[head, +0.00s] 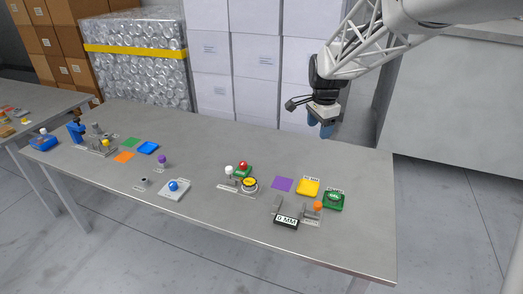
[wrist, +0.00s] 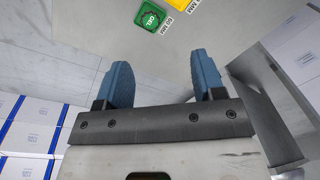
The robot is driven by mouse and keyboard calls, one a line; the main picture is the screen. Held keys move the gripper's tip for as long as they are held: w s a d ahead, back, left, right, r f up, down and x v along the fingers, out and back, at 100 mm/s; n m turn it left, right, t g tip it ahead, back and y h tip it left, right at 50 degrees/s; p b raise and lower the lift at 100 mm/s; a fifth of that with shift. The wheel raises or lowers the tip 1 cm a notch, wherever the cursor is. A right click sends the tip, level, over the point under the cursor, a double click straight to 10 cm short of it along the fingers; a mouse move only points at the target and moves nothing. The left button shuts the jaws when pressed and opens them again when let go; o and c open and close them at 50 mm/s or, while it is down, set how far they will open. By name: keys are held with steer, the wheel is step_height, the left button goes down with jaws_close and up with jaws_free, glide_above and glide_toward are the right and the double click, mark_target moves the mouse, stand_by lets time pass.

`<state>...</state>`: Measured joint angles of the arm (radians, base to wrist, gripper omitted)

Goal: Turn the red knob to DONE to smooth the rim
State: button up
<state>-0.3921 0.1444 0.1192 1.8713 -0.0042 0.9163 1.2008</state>
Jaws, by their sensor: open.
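A red knob (head: 243,166) sits on a small green base near the middle of the table in the head view. A white knob (head: 229,169) and a yellow-topped black button (head: 250,184) are close beside it on the same station. The lettering there is too small to read. My gripper (head: 326,127) hangs in the air above the table's back right edge, well to the right of and behind the red knob. In the wrist view my gripper (wrist: 163,65) has its two blue fingers spread with nothing between them. The red knob is out of the wrist view.
A blue-knobbed plate (head: 174,188) stands left. Table (head: 225,135) is clear behind the red knob.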

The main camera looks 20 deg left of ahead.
steer(key=w+a+f+m, duration=0.1)
steer(key=w+a+f, duration=0.35)
steer(key=a, duration=0.35)
steer(key=w+a+f+m, duration=0.2)
steer(key=w+a+f, duration=0.1)
steer(key=a+f, duration=0.3)
steer(key=m+g, duration=0.1)
steer(key=m, duration=0.2)
glide_above(243, 163)
step_height(243, 163, down, 13)
steer(key=shift+r, duration=0.15)
steer(key=shift+f, duration=3.95)
steer(key=shift+c, duration=0.2)
steer(key=c, duration=0.9)
